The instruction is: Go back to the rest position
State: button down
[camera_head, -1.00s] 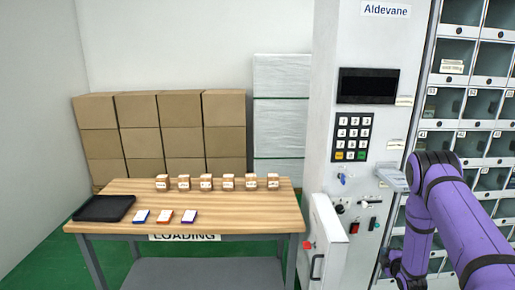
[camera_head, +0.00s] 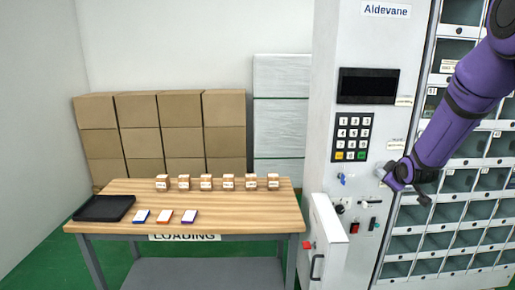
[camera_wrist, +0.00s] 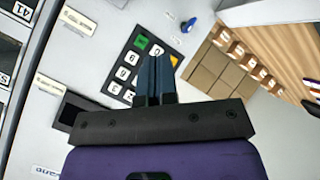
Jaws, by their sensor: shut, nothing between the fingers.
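My gripper (camera_head: 424,198) is at the end of my purple arm, in front of the vending machine's right side by the compartment wall. In the wrist view the two dark fingers of my gripper (camera_wrist: 154,80) are together with nothing between them. The machine's keypad (camera_wrist: 135,65) lies behind the fingertips there, and it also shows in the head view (camera_head: 351,137), to the left of my arm. I cannot tell how far the fingertips are from the panel.
The wooden table (camera_head: 240,212) at left bears several small boxes, three flat cards and a black tray (camera_head: 104,208). A small white door (camera_head: 325,245) stands open at the machine's lower left. Compartments (camera_head: 455,212) fill the right. Cartons (camera_head: 225,140) are stacked behind the table.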

jog(key=s+a+r+m+g, duration=0.15)
jog(key=s+a+r, duration=0.25)
jog(key=s+r, duration=0.4)
jog(key=s+a+r+m+g, duration=0.1)
jog(key=s+a+r+m, duration=0.25)
jog(key=s+r, duration=0.5)
jog(key=s+a+m+g+y, duration=0.1)
jog(key=s+a, duration=0.1)
jog(key=s, duration=1.1)
jog(key=s+a+r+m+g+y, duration=0.1)
jog(key=s+a+m+g, duration=0.1)
jog(key=s, duration=1.1)
jog(key=shift+a, duration=0.85)
jog(key=shift+w, duration=0.1)
